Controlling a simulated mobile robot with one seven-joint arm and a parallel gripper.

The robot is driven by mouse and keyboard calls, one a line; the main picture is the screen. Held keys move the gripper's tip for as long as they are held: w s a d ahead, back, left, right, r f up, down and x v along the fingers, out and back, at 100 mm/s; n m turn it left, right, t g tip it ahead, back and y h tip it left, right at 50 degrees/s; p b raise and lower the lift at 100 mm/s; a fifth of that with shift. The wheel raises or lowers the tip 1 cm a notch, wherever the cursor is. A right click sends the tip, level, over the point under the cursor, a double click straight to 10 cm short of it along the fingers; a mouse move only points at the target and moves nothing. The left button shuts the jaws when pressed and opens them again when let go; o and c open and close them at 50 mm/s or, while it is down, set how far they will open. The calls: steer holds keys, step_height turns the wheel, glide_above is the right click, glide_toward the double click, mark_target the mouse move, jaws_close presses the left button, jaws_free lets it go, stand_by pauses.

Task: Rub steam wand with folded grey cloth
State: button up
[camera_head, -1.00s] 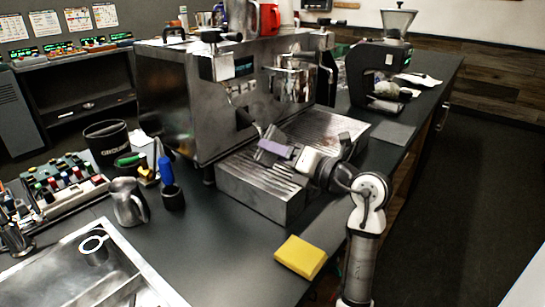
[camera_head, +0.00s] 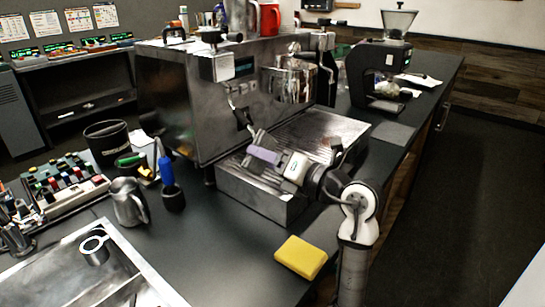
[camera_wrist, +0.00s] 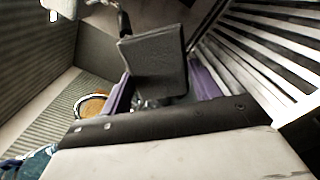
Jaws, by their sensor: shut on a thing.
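The folded grey cloth (camera_head: 260,139) is held in my gripper (camera_head: 264,154), in front of the metal espresso machine (camera_head: 205,105). In the wrist view the cloth (camera_wrist: 155,62) is a dark, flat folded pad between the purple fingers of my gripper (camera_wrist: 163,92). The steam wand (camera_head: 239,112) hangs from the machine's front, with a dark section near its lower part. Its lower end is close to the cloth's upper edge. In the wrist view a thin dark piece, perhaps the wand (camera_wrist: 123,20), runs down to the cloth's top. I cannot tell whether they touch.
The ribbed drip tray (camera_head: 300,140) lies under and beside my gripper. A yellow sponge (camera_head: 301,257) lies on the counter in front. A steel pitcher (camera_head: 128,201) and a blue-handled tool (camera_head: 167,172) in a dark cup stand at left. A grinder (camera_head: 385,70) stands behind right.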

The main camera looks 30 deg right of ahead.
steer(key=v, duration=0.6)
steer(key=shift+b, duration=0.3)
stand_by(0.4)
steer(key=v, duration=0.3)
stand_by(0.6)
